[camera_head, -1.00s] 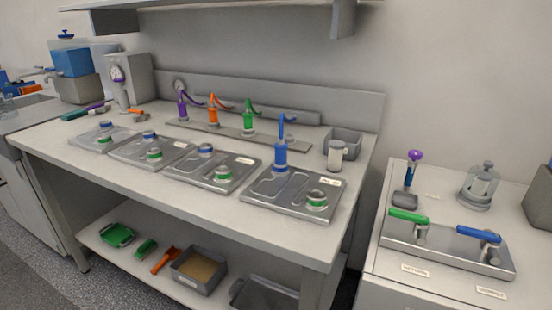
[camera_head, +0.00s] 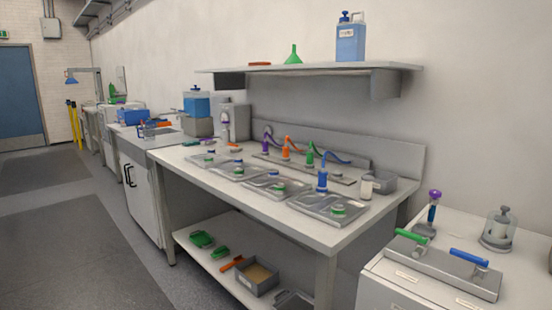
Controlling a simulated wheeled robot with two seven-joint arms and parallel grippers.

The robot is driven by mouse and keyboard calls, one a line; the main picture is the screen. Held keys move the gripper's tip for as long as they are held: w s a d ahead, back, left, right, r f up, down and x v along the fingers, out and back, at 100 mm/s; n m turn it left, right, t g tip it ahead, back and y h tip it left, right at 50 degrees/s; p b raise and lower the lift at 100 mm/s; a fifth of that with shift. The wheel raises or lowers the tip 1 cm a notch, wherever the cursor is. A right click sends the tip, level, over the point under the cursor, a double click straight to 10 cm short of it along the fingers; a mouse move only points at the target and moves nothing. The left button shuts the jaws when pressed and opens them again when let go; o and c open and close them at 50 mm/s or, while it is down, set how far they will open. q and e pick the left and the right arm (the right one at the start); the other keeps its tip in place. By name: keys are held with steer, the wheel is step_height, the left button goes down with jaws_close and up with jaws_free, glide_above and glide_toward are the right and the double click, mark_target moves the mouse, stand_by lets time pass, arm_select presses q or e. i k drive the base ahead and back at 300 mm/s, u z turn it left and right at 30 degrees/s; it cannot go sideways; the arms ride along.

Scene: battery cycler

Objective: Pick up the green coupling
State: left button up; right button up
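The green coupling (camera_head: 310,157) stands upright on a long rail (camera_head: 338,176) at the back of the bench (camera_head: 185,171), with a curled hose at its top. To its left on the rail are the orange coupling (camera_head: 287,153) and the purple coupling (camera_head: 267,144). The blue coupling (camera_head: 322,181) stands off the rail, on the rightmost of several metal plates (camera_head: 318,209). Neither of my grippers is in view.
A wall shelf (camera_head: 325,67) overhangs the bench's back. A grey bin (camera_head: 381,184) and a small jar (camera_head: 367,187) stand right of the couplings. A cabinet (camera_head: 378,277) with green and blue handles stands at right. Open floor (camera_head: 75,230) lies left.

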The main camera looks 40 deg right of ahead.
mark_target(309, 157)
steer(key=u, duration=0.3)
steer(key=i, duration=1.2)
steer(key=z, duration=0.95)
steer(key=i, duration=0.85)
steer(key=z, duration=0.95)
